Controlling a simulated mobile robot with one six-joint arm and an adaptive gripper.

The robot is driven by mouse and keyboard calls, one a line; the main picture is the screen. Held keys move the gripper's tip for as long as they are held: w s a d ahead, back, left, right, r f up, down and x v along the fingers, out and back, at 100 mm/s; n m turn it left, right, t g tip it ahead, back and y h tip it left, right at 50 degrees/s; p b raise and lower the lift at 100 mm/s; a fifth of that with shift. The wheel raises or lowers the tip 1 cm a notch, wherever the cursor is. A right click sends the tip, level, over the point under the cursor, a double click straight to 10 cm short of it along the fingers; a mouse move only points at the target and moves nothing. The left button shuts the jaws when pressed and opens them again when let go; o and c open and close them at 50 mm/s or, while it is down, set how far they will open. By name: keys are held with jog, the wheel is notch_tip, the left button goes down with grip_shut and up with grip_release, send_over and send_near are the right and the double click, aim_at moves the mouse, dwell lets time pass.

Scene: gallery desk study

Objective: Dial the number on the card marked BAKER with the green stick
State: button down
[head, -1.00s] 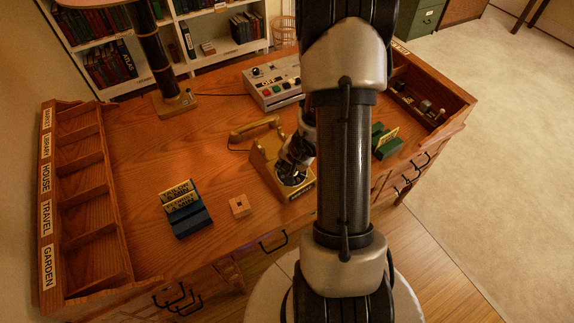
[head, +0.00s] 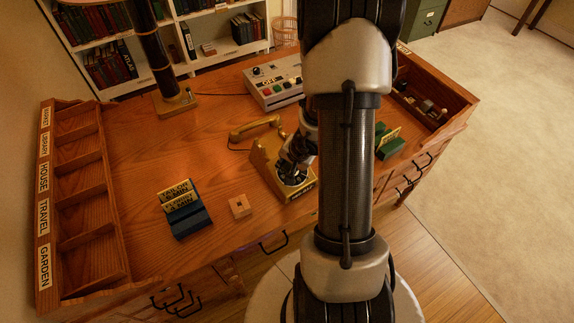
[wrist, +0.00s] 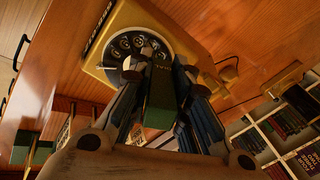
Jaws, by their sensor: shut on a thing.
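No BAKER lettering is legible.
A blue holder (head: 190,222) with yellow cards (head: 179,195) and a small wooden block (head: 240,206) stand left of the telephone. A grey button box (head: 273,82) is behind it. Labelled compartments (head: 87,190) line the left edge. The desk's middle left is clear.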

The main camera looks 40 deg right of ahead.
jog(key=shift+w+f+b, duration=0.2)
jog(key=shift+f+b, duration=0.3)
jog(key=shift+b, duration=0.25)
jog(key=shift+d+r, duration=0.1)
dwell(0.3)
